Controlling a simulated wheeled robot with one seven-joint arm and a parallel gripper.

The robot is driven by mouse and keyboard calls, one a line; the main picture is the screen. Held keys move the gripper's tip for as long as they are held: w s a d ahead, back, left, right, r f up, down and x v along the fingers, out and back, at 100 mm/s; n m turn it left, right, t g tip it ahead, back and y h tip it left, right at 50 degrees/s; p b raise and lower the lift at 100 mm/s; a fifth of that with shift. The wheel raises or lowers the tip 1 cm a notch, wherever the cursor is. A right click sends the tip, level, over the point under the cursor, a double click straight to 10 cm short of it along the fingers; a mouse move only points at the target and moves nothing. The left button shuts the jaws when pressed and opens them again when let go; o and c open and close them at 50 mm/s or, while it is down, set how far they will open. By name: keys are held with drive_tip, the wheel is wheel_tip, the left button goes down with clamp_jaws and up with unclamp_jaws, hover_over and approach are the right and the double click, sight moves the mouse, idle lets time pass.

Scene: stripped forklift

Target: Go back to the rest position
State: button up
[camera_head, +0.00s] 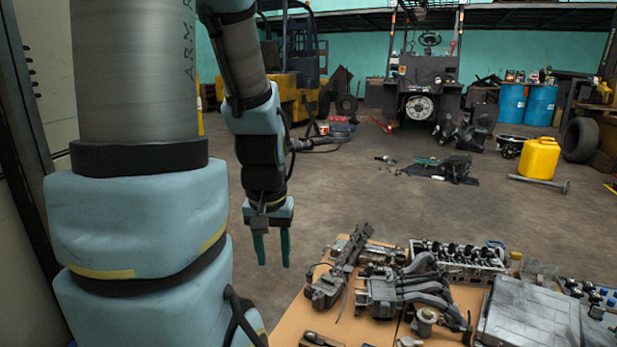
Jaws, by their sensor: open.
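My gripper (272,250) hangs from my blue-grey arm left of the picture's middle. Its two green fingers point down and stand apart, with nothing between them. In this view it shows just left of the work table (286,325), over the concrete floor. My arm's large lower links fill the left side of the picture and hide what lies behind them.
Metal engine parts (405,290), a cylinder head (455,257) and a grey box-like part (530,318) crowd the table. Behind are a stripped forklift (425,80), a yellow canister (538,158), blue drums (540,105) and a tyre (580,140).

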wheel_tip(320, 180, up, 24)
drive_tip(key=p, duration=2.1)
drive_tip(key=shift+r+p, duration=0.15)
drive_tip(key=shift+p, duration=0.25)
